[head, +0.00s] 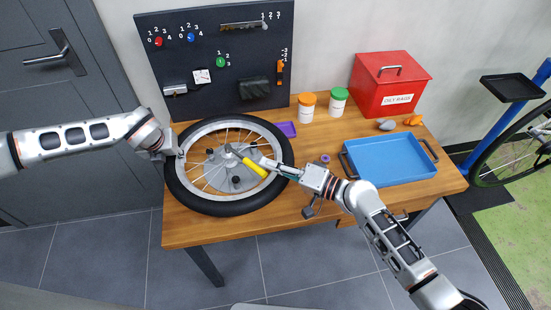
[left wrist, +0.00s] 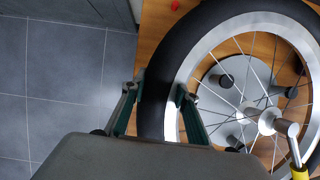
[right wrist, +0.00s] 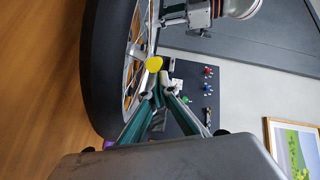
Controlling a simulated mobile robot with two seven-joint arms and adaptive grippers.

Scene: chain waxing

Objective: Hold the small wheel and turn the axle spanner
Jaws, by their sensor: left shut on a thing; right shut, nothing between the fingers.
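The small wheel (head: 184,182) lies flat on the wooden table, with a black tyre, silver rim and a grey round plate with dark pegs beneath its spokes. My left gripper (head: 174,155) is shut on its left edge; in the left wrist view my fingers (left wrist: 158,93) sit on either side of the tyre (left wrist: 158,65). The axle spanner (head: 254,167), with a yellow handle and metal head, sits at the hub. My right gripper (head: 266,163) is shut and empty beside the handle. The right wrist view shows the yellow handle end (right wrist: 154,63) just beyond my closed fingertips (right wrist: 158,90).
A blue tray (head: 390,160) and a red oily rags box (head: 388,82) occupy the table's right side. Orange-capped (head: 306,107) and green-capped (head: 338,102) jars stand at the back. A purple item (head: 287,129) lies by the wheel. A dark tool board (head: 217,60) rises behind.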

